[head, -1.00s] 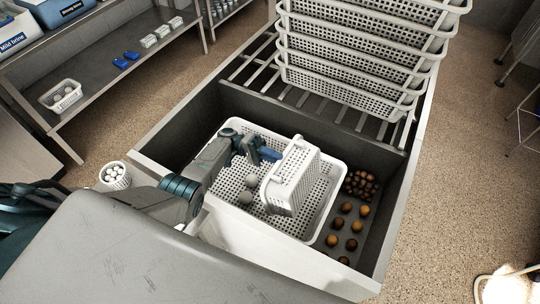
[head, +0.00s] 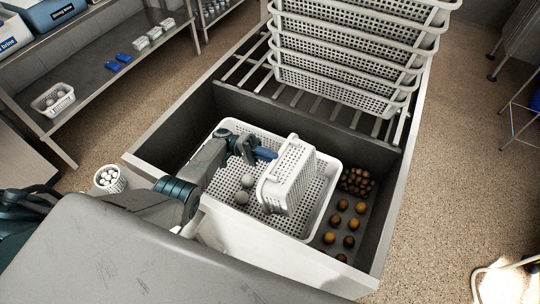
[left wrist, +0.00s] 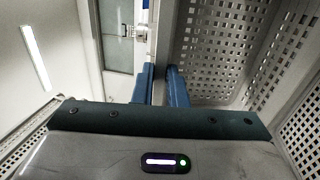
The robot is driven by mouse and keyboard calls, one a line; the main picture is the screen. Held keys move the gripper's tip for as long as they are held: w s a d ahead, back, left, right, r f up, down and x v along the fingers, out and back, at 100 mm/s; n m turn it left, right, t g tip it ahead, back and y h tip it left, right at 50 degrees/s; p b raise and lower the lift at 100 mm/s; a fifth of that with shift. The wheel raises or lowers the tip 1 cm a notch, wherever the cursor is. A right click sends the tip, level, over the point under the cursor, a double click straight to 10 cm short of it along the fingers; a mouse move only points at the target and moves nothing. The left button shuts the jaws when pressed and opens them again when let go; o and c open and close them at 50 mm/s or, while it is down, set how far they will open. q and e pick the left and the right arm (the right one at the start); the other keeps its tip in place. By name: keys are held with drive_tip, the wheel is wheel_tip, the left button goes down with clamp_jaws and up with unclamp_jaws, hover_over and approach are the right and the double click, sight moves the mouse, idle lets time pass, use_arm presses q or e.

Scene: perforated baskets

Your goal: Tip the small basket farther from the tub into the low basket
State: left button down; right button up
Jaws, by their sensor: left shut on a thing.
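My left gripper (head: 262,154) is shut on the wall of a small white perforated basket (head: 290,176). That basket is held on its side, strongly tilted, over the low white perforated basket (head: 326,195). Its opening faces left and is mostly hidden, so I cannot tell whether anything is still inside. Two grey balls (head: 247,181) lie on the low basket's floor, left of the small basket. In the left wrist view, the blue fingers (left wrist: 161,85) are close together beside the perforated wall (left wrist: 225,45). My right gripper is not in view.
The low basket sits in a metal trough (head: 362,226) beside brown and yellow balls (head: 341,205). Stacked white baskets (head: 345,60) stand on a rack behind. Another small basket (head: 110,180) of white balls is at left; one more (head: 53,100) is on the shelf near labelled tubs (head: 52,12).

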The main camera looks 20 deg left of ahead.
use_arm(q)
drive_tip(key=shift+r, duration=0.45)
idle(0.9)
drive_tip(key=shift+r, duration=0.1)
